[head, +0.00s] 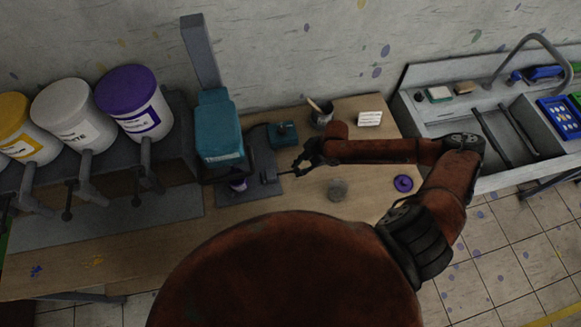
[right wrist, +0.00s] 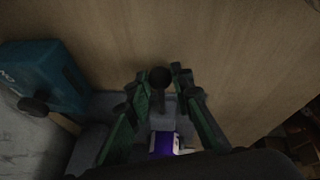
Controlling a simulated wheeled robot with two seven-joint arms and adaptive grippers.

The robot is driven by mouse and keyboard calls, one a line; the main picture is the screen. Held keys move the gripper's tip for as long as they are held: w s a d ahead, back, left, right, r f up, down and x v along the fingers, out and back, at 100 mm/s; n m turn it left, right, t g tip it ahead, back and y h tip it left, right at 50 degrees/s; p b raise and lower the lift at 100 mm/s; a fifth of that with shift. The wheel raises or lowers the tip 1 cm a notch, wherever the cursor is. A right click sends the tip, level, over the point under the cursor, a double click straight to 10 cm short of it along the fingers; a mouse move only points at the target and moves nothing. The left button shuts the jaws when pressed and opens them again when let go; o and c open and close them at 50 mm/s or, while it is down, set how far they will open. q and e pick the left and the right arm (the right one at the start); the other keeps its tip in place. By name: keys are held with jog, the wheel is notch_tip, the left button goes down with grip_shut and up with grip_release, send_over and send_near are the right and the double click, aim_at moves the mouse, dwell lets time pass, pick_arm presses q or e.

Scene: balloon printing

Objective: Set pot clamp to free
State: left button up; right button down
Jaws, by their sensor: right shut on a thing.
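The teal machine (head: 219,128) stands on the table with a grey base plate. On this base is a small grey clamp block (head: 268,176) with a thin rod sticking out to the right. A small purple and white pot (head: 238,184) sits at the foot of the machine, left of the clamp; its purple side also shows in the right wrist view (right wrist: 163,143). My right gripper (head: 298,170) is at the rod's right end. In the right wrist view its fingers (right wrist: 160,85) are on both sides of the dark round clamp knob (right wrist: 160,76), shut on it. My left gripper is not in view.
A small teal device (head: 283,133) is behind the clamp. A dark cup with tools (head: 320,112) and a white card (head: 369,118) stand at the back. A grey round thing (head: 337,188) and a purple lid (head: 403,183) lie to the right. Paint buckets (head: 133,101) line the left.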

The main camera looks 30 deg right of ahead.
jog(key=shift+d, duration=0.2)
jog(key=c, duration=1.7)
grip_release()
jog(key=shift+s+d, duration=0.1)
jog(key=v, duration=1.2)
jog(key=shift+f, duration=0.1)
